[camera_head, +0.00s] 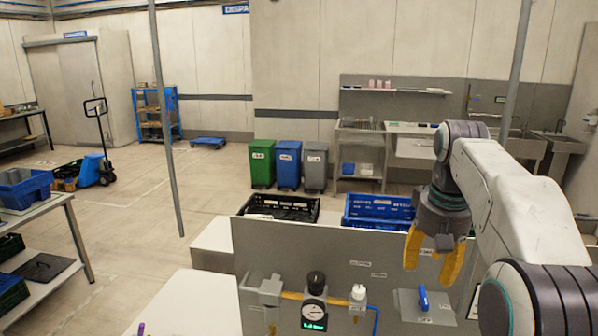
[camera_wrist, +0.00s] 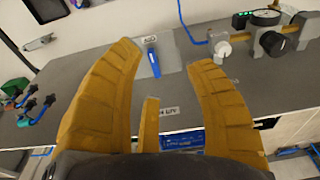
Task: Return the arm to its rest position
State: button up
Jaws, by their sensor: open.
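My gripper (camera_head: 433,258) hangs from my arm at the right of the head view, with its yellow fingers pointing down and apart. It is open, and nothing shows between the fingers. In the wrist view the fingers (camera_wrist: 165,75) spread in front of a grey panel (camera_wrist: 75,75). A blue-handled lever (camera_wrist: 153,60) on a small plate shows beyond them, apart from the fingertips. In the head view the same blue lever (camera_head: 423,299) sits below and left of the fingers.
The grey panel (camera_head: 330,240) carries a gauge (camera_head: 314,312) and a white knob (camera_head: 358,294) on a yellow pipe. Behind it stand a black crate (camera_head: 282,207) and a blue crate (camera_head: 378,212). A white tabletop (camera_head: 190,305) lies left of the panel. Open floor extends at left.

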jog(key=s+a+f+t+b, duration=0.1)
jog(key=s+f, duration=0.3)
jog(key=s, duration=0.4)
jog(key=s+a+f+n+t+b, duration=0.1)
jog(key=s+a+f, duration=0.2)
jog(key=s+f, duration=0.2)
jog(key=s+a+f+t+b, duration=0.1)
jog(key=s+f, duration=0.4)
jog(key=s, duration=0.5)
jog(key=shift+s+a+f+n, duration=0.25)
jog(key=shift+s+a+n, duration=0.15)
jog(key=shift+a, duration=0.4)
jog(key=shift+o, duration=0.5)
